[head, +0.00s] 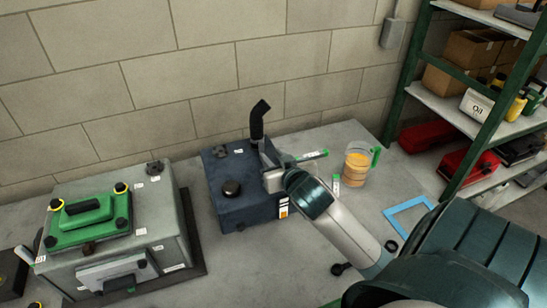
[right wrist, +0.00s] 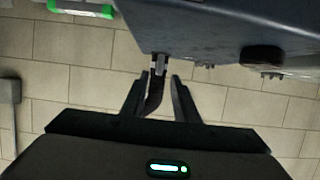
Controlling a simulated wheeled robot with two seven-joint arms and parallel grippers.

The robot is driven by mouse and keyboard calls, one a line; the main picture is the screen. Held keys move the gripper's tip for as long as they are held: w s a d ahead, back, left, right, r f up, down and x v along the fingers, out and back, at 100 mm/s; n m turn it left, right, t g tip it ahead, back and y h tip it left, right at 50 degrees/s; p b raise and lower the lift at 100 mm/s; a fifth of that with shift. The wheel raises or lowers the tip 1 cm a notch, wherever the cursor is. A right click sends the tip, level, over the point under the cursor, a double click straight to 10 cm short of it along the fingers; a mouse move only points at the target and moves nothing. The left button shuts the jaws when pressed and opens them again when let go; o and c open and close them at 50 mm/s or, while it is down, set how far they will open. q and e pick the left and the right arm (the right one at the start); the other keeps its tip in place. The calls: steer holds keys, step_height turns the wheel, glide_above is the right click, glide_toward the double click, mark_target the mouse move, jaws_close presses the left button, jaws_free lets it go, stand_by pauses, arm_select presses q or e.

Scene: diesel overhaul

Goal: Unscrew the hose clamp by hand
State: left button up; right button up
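A dark blue metal tank (head: 236,190) stands on the bench against the wall. A bent black hose (head: 257,122) rises from its back right corner. In the right wrist view the hose (right wrist: 153,98) hangs between my fingers, with a small grey metal piece, seemingly the hose clamp (right wrist: 158,66), where it meets the tank. My right gripper (head: 268,160) is beside the hose base at the tank's right side. In the right wrist view my right gripper (right wrist: 158,82) is open, one finger on each side of the hose with gaps showing. The clamp is hidden in the head view. My left gripper is out of view.
A grey unit with a green cover (head: 87,220) stands left of the tank. A jug of amber liquid (head: 357,165) and a blue frame (head: 408,205) are to the right. A green shelf rack (head: 487,128) stands far right. The wall is close behind the hose.

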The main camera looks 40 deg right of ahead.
mark_target(262, 147)
steer(key=shift+x, duration=4.15)
steer(key=shift+c, duration=0.6)
jaws_close()
